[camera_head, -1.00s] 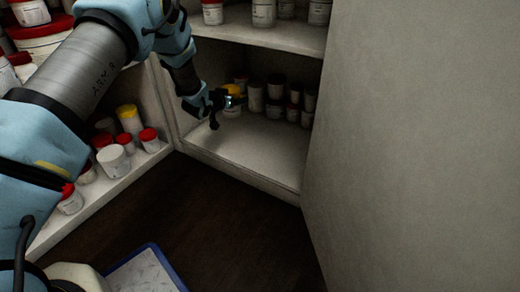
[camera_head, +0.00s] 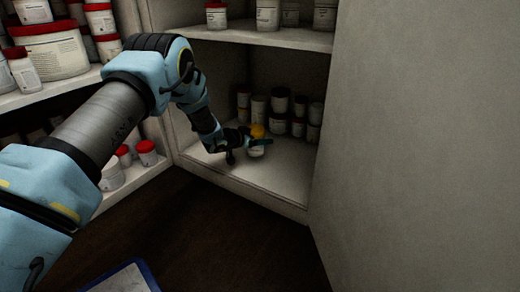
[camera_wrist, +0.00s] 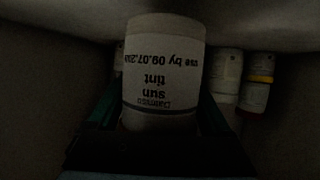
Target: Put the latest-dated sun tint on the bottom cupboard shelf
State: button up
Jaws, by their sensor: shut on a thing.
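My gripper (camera_head: 254,141) is shut on a white jar with a yellow lid (camera_head: 257,131), inside the cupboard over the bottom shelf (camera_head: 255,185). In the wrist view the held sun tint jar (camera_wrist: 162,60) shows its label upside down: "sun tint", "use by 09.07.20", with the last digits unclear. The gripper fingers (camera_wrist: 160,112) stand on both sides of it. I cannot tell whether the jar touches the shelf. Behind it, several white jars with dark lids (camera_head: 280,105) stand at the back of the same shelf.
An upper cupboard shelf (camera_head: 270,38) holds several jars. A large pale panel (camera_head: 420,150) closes off the right side. Shelves of red-lidded jars (camera_head: 146,150) are at the left. The front of the bottom shelf is clear. A blue-edged board (camera_head: 125,278) is low in front.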

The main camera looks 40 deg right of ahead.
notch_tip(320, 180, down, 3)
jog(key=shift+r+b, duration=0.15)
jog(key=shift+b, duration=0.5)
jog(key=shift+r, duration=0.15)
jog(key=o, duration=1.4)
jog(key=shift+f, duration=0.2)
